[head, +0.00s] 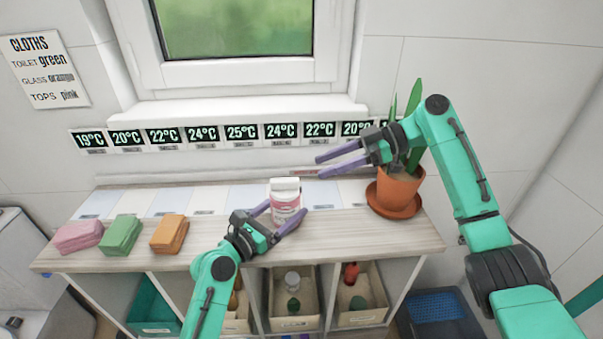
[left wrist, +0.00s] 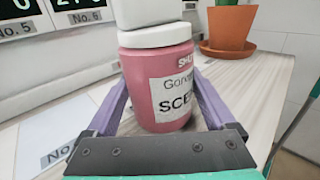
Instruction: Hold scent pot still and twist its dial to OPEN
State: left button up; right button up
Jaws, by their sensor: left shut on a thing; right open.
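The scent pot (head: 286,211) is a pink jar with a white label, standing upright on the wooden counter top. Its white dial (head: 285,185) forms the top. In the left wrist view the pot (left wrist: 158,88) fills the middle, with letters reading "SHU" near the upper edge of its pink body and the white dial (left wrist: 155,37) above, cut off by the frame. My left gripper (head: 280,216) is shut on the pot's body, one purple finger on each side. My right gripper (head: 322,166) is open and empty, above and to the right of the pot, its fingers pointing left.
A potted plant (head: 398,190) in a terracotta pot stands right, close to my right gripper. Pink (head: 79,237), green (head: 121,236) and orange (head: 169,234) cloths lie left on the counter. Temperature displays (head: 241,133) line the wall behind. Open bins (head: 294,322) sit below.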

jog(key=shift+v, duration=0.75)
pick_arm(q)
jog(key=o, duration=1.5)
